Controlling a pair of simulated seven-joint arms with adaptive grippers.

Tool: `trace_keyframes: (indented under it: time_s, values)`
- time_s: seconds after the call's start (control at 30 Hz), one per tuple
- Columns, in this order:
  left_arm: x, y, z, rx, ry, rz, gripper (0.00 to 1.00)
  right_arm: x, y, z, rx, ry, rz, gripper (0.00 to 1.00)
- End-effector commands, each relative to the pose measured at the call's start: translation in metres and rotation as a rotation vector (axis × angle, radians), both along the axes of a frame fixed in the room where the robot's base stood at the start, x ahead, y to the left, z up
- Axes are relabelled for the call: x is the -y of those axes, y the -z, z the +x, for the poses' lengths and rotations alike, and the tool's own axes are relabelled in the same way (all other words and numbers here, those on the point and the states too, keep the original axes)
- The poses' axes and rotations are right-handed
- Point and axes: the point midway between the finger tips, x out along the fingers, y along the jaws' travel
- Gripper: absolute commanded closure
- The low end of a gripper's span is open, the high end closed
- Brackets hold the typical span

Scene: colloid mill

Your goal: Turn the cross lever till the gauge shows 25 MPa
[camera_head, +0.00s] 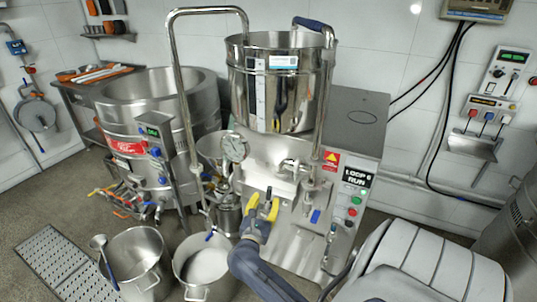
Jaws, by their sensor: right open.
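My right gripper (264,200), with yellow fingers, is open in front of the mill, below and right of the gauge. I cannot tell whether it touches anything. My left gripper is not in view.
A steel hopper (285,80) tops the mill. A control panel (354,190) with buttons is at its right. Two steel pots (137,262) stand on the floor at front left. A large vat (165,95) is at the left. A bent steel pipe (180,90) rises beside the hopper.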

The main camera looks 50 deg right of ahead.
Motion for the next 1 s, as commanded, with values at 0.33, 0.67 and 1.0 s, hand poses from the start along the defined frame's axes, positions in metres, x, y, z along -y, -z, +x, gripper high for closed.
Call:
trace_keyframes:
  time_s: [0.33, 0.67, 1.0]
  values:
    - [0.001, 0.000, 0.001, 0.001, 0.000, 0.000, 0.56, -0.047, 0.004, -0.024, 0.000, 0.000, 0.002, 0.60]
    - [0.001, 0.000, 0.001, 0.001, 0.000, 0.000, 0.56, -0.062, 0.005, -0.032, 0.000, 0.000, 0.000, 0.60]
    - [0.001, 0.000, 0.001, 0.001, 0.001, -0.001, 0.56, -0.062, 0.005, -0.032, 0.000, 0.000, 0.000, 0.60]
